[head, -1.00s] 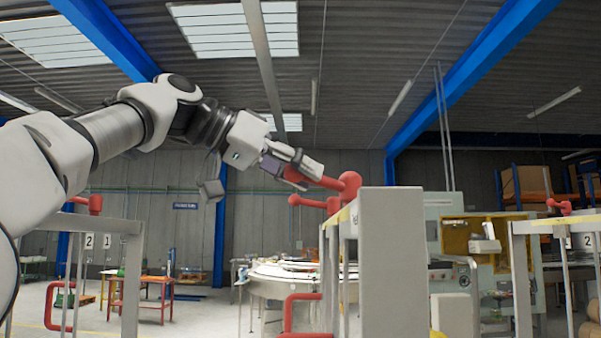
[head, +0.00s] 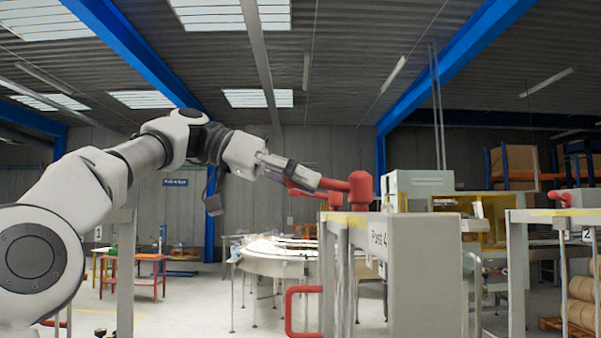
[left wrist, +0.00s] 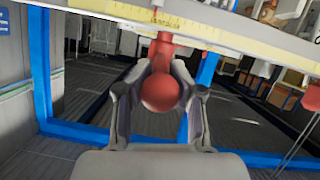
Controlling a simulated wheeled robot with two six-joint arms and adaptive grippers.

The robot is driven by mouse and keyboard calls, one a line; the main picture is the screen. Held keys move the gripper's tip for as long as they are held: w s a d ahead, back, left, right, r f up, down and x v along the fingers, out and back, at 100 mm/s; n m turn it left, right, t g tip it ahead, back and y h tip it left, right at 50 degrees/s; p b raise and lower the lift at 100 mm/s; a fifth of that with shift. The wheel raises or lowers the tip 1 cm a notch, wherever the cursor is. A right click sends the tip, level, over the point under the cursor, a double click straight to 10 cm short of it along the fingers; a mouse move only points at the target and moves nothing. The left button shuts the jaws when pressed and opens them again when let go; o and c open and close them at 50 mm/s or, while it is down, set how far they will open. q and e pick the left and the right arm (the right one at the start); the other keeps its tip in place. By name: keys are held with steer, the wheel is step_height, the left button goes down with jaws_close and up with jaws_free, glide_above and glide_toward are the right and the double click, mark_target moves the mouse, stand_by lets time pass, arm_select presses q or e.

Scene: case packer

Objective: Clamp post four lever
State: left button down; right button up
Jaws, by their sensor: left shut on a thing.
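The post labelled "Post 4" (head: 420,270) is a grey upright box at centre right. Its red lever (head: 338,185) points left from a thick red hub (head: 361,190) above the post top. My left gripper (head: 305,180) is at the lever's free end. In the left wrist view, the fingers (left wrist: 160,100) are shut around the lever's round red knob (left wrist: 160,91), and the red shaft (left wrist: 161,50) runs away toward the yellow-edged rail. The lever's far end is hard to make out there. My right gripper is not in view.
A red loop handle (head: 290,310) is below left of the post. A second grey frame (head: 518,265) with a red lever (head: 565,197) stands at right. A round conveyor table (head: 275,250) is behind.

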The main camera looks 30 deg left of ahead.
arm_select(q)
steer(key=shift+w+f, duration=0.1)
steer(key=c, duration=1.2)
jaws_free()
steer(key=shift+c, duration=0.2)
steer(key=shift+o, duration=0.7)
steer(key=shift+d, duration=0.15)
steer(key=shift+w+d, duration=0.3)
steer(key=shift+w, duration=0.1)
steer(key=shift+s+a, duration=0.25)
steer(key=shift+a, duration=0.1)
steer(key=v, duration=0.6)
steer(key=shift+a+r, duration=0.25)
steer(key=shift+a, duration=0.1)
steer(key=shift+s+d, duration=0.1)
